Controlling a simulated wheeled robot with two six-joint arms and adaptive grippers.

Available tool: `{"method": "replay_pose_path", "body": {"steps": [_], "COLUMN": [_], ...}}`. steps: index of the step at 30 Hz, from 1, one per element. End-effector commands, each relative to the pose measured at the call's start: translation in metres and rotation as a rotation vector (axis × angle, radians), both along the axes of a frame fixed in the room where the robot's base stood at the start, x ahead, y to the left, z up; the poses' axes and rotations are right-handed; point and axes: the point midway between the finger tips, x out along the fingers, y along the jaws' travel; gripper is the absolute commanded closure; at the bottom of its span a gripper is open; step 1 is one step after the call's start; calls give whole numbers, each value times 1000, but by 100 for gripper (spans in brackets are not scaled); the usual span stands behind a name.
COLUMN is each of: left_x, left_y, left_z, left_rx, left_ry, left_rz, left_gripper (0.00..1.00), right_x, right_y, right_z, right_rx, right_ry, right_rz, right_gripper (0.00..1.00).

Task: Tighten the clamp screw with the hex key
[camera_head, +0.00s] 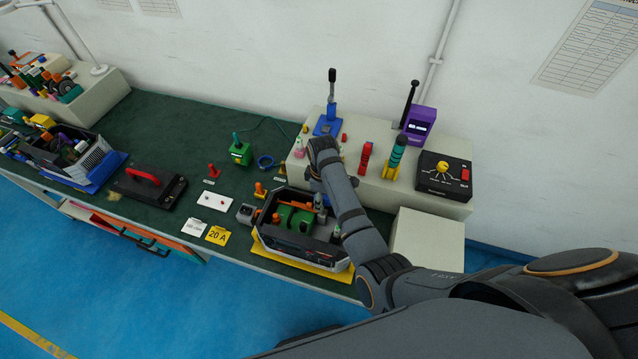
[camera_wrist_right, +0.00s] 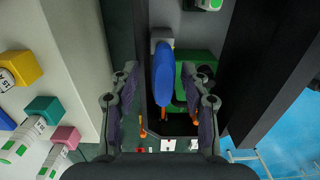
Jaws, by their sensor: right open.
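A dark open-topped crate (camera_head: 262,236) stands on the bench and holds a green block (camera_head: 297,217) with orange parts. My right gripper (camera_head: 318,184) is above the crate's back right side, mostly hidden by my own arm in the head view. In the right wrist view, its open fingers (camera_wrist_right: 160,72) point to either side of a long blue handle-like piece (camera_wrist_right: 163,82). The green block (camera_wrist_right: 198,62) is just right of that piece. I cannot tell whether the blue piece is the hex key, or how far below the fingers it lies. I cannot pick out the clamp screw. My left gripper is out of view.
A pale raised box (camera_head: 385,205) behind the crate carries a purple device (camera_head: 420,122), a black control box (camera_head: 444,177) and several coloured tools. A yellow "20 A" card (camera_head: 217,235) lies left of the crate.

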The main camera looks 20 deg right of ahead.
Motion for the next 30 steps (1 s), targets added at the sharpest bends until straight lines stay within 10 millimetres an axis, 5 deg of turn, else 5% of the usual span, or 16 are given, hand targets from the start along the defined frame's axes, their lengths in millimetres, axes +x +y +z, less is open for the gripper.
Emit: {"method": "replay_pose_path", "body": {"steps": [9,12,20,26,30], "left_x": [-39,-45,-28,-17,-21], "left_y": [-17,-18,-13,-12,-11], "left_z": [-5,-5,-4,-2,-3], "left_rx": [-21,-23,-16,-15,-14], "left_ry": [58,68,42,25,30], "left_rz": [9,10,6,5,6], "left_gripper": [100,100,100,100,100], "right_x": [-3,-3,-3,-3,-3], "right_y": [0,0,0,0,0], "right_z": [-5,-4,-4,-4,-4], "right_rx": [-1,-1,-1,-1,-3], "right_ry": [-1,-1,-1,-1,-1], "right_rz": [1,1,1,-54,-344], "right_gripper": [54,66,100,100,100]}}
